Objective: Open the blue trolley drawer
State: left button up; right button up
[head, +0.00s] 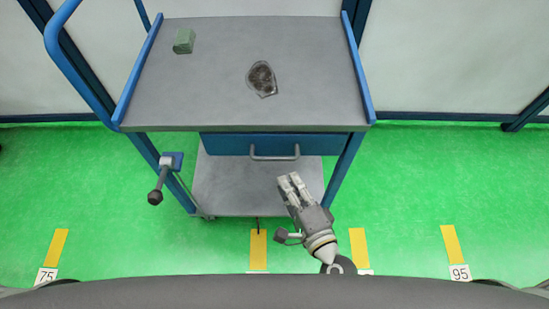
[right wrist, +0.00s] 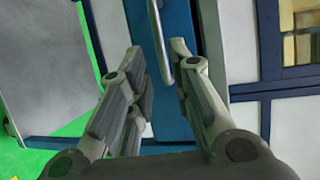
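The blue trolley drawer (head: 225,144) sits under the grey trolley top and looks shut. Its grey bar handle (head: 274,157) runs across the middle of the front. My right gripper (head: 289,181) is just in front of the handle, toward its right end, and appears apart from it. In the right wrist view, the gripper (right wrist: 156,52) is open and empty. The handle (right wrist: 161,50) shows ahead, between the fingertips in the picture, against the blue drawer front (right wrist: 172,95). Whether it lies between the fingers in depth I cannot tell. My left gripper is not in view.
On the trolley top (head: 215,85) are a green block (head: 184,41) and a dark rounded part (head: 262,79). A lever with a dark knob (head: 155,197) sticks out at the trolley's left side. A lower grey shelf (head: 225,190) lies below the drawer.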

aim_at(275, 157)
jog(key=x, duration=1)
jog(key=shift+w+a+f+p, duration=0.1)
jog(key=shift+w+f+p, duration=0.1)
jog(key=shift+p, duration=0.15)
grip_shut()
jog(key=shift+s, duration=0.1)
